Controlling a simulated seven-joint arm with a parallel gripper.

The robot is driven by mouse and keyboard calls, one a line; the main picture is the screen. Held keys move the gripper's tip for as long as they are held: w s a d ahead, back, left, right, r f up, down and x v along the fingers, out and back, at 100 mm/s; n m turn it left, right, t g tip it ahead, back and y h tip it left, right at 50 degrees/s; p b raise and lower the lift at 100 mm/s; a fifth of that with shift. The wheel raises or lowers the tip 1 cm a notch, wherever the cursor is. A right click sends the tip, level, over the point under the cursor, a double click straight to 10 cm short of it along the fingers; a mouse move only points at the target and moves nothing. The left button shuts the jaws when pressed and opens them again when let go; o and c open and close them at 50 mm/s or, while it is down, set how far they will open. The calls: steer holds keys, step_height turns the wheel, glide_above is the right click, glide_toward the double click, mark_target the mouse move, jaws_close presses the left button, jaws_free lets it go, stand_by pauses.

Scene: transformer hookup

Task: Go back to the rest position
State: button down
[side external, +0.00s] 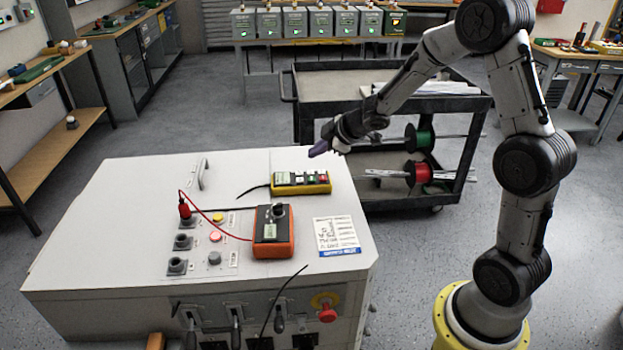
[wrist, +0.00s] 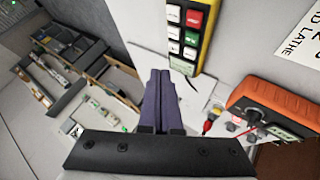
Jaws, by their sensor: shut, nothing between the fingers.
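My gripper (side external: 326,147) is shut and empty, with its purple fingers together. In the side external view it hangs in the air above the back right of the light grey cabinet top (side external: 125,215), apart from everything on it. In the wrist view the closed fingers (wrist: 158,78) point over the cabinet top, beside the yellow pendant. My arm reaches in from the right.
The yellow pendant (side external: 300,183) lies nearest below my gripper. An orange meter (side external: 272,232) stands in front of it, with a red lead running to a red plug (side external: 184,208) in a socket. A black cart (side external: 345,110) stands behind. The cabinet's back left is clear.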

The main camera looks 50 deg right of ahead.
stand_by(0.4)
steer(key=a+r+t, duration=0.2)
steer(key=a+r, duration=0.3)
steer(key=r, duration=0.7)
steer(key=s+a+r+m+t+h, duration=0.1)
steer(key=s+a+r+m+h, duration=0.15)
steer(key=s+r, duration=0.6)
steer(key=s+a+f+m+g+y, duration=0.1)
steer(key=s+a+f+m+g, duration=0.1)
steer(key=s, duration=0.6)
steer(key=s+a+f+m+g+y, duration=0.1)
steer(key=s+f, duration=0.3)
steer(key=s, duration=0.4)
steer(key=s+a+f+m+g+y, duration=0.1)
steer(key=s+a+f+m+g, duration=0.1)
steer(key=s, duration=0.5)
steer(key=shift+s+a+f+m+g, duration=0.3)
steer(key=shift+s+f+m+g, duration=0.15)
steer(key=shift+f+g, duration=0.4)
